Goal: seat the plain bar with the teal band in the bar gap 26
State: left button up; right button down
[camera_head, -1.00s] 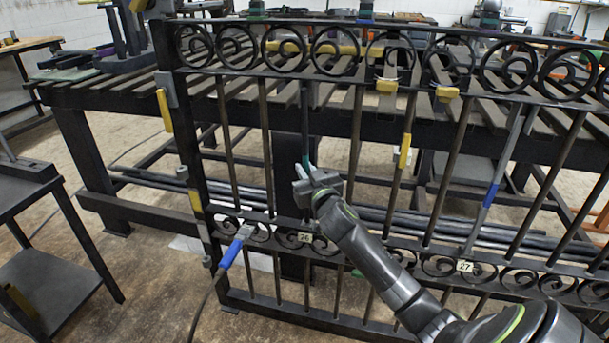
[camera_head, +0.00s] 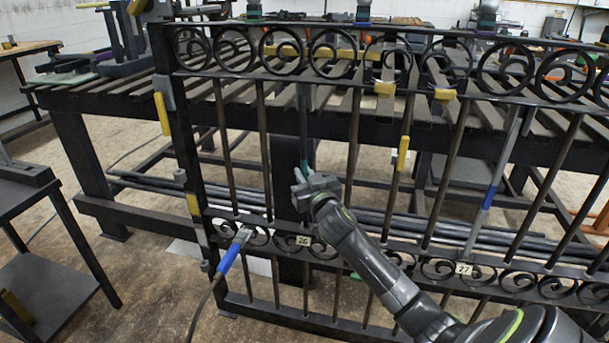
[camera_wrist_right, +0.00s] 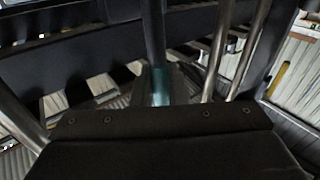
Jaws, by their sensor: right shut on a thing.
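The plain bar with the teal band (camera_head: 304,125) stands about upright in the gate, above the label 26 (camera_head: 304,240). My right gripper (camera_head: 313,186) is shut on this bar near its lower part, at the teal band. In the right wrist view the bar's teal band (camera_wrist_right: 160,86) shows just beyond the dark gripper body. The bar's upper end reaches up near the upper scroll rail (camera_head: 330,55). Whether either end sits in its rail I cannot tell; the gripper hides the lower part. My left gripper is not in view.
The dark gate frame (camera_head: 183,150) stands before a slatted bench (camera_head: 80,95). A dark side table (camera_head: 50,262) stands left.

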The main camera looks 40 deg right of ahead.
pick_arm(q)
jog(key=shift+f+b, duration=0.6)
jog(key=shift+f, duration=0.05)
pick_arm(e)
jog(key=shift+f, duration=0.7)
